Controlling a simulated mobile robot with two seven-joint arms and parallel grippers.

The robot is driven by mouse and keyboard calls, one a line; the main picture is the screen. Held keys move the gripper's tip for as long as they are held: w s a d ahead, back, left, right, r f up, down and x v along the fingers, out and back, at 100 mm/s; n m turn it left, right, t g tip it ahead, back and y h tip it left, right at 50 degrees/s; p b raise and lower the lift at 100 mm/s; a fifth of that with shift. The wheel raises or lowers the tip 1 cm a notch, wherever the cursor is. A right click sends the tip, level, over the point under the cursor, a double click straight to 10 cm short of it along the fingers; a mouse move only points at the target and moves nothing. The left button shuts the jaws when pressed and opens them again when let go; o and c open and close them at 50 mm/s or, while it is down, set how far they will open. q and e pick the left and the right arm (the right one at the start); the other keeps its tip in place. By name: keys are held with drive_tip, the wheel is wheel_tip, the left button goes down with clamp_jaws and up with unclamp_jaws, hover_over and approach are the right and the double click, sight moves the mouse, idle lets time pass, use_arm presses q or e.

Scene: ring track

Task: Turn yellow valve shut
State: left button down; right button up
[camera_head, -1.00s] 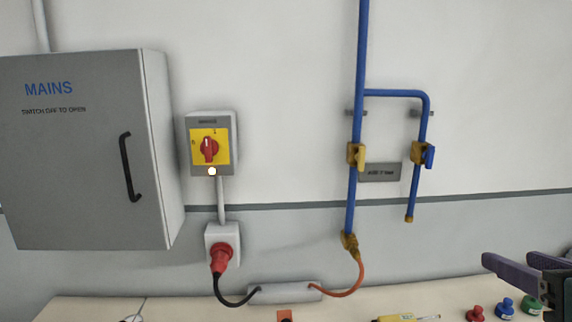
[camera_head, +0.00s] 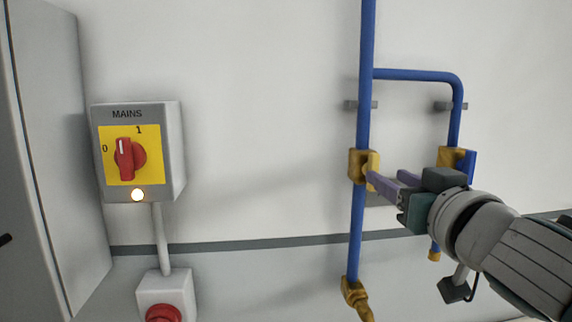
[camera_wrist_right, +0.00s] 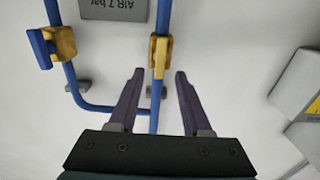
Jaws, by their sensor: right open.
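The yellow valve (camera_head: 357,166) sits on the left vertical blue pipe. Its yellow lever lies along the pipe in the right wrist view (camera_wrist_right: 160,58). My right gripper (camera_head: 386,181) reaches in from the right, its fingers close to the yellow valve and partly covering its handle side. In the right wrist view my gripper (camera_wrist_right: 158,74) is open, one finger on each side of the pipe line, the lever just beyond the tips. Nothing is held; contact with the lever cannot be told. My left gripper is out of view.
A second valve with a blue handle (camera_head: 471,166) is on the right pipe branch, behind my right wrist. An AIR 7 bar plate (camera_wrist_right: 115,8) is between the pipes. The MAINS switch box (camera_head: 172,155) and a grey cabinet (camera_head: 58,150) stand left. The wall between is clear.

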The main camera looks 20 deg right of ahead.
sight(376, 170)
drive_tip(key=shift+x, duration=2.15)
clamp_jaws()
